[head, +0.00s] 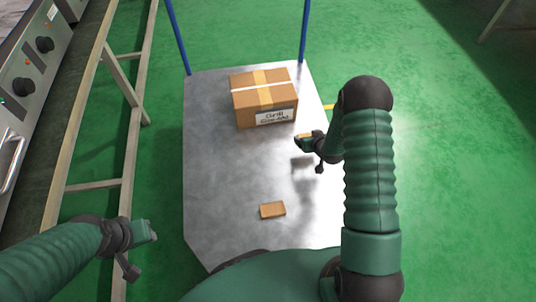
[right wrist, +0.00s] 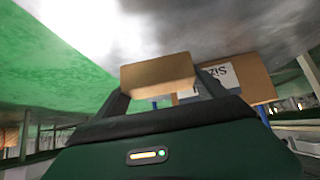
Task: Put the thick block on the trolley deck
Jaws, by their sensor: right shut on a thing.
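My right gripper (head: 304,141) is above the trolley deck (head: 215,150), just in front of the carton. It is shut on a small brown block (right wrist: 157,72), which shows between its two fingers in the right wrist view. In the head view only a sliver of this block shows at the fingertips. A dark shadow lies on the deck below the gripper. A second small brown block (head: 272,210) lies flat on the near part of the deck. I cannot tell for sure which block is the thicker. My left gripper (head: 150,230) is left of the deck, away from the blocks; its jaw gap is unclear.
A taped, labelled carton (head: 262,100) stands on the far part of the deck. Blue posts (head: 178,38) rise at the deck's far corners. A metal frame (head: 126,150) and a machine with knobs (head: 35,60) stand at the left. The deck's left side is bare.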

